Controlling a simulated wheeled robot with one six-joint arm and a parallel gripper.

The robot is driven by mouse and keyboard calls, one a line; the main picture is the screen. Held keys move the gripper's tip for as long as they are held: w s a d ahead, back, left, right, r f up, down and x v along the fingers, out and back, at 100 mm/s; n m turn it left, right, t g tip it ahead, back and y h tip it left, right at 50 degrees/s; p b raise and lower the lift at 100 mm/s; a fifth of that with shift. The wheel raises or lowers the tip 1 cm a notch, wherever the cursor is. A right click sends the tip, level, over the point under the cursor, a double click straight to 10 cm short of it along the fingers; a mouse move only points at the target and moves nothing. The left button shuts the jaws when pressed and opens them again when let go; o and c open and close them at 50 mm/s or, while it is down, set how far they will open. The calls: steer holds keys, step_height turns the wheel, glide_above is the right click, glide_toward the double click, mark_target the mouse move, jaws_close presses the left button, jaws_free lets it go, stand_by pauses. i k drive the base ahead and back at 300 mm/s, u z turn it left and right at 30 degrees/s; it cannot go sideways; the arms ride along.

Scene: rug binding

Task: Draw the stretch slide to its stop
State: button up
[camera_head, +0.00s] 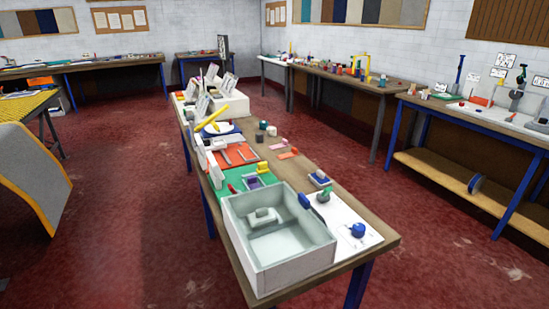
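I cannot say for certain which thing is the stretch slide. On the middle table, a red-orange board (213,164) carries pale rail-like bars (240,153); this may be the slide, but its moving part is too small to tell. A yellow block (262,168) stands just in front of it, by a purple piece (254,183) on a green mat (228,192). My gripper is not in view.
The middle table (384,241) also holds a deep open grey tray (245,277) at its near end, a blue knob (357,230) on a white sheet, and white upright stands behind. A side bench (461,122) stands right. Red floor (430,265) is clear between them.

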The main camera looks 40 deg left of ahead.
mark_target(262, 166)
steer(key=u, duration=0.25)
steer(key=i, duration=0.6)
steer(key=u, duration=1)
steer(key=i, duration=0.45)
steer(key=u, duration=0.5)
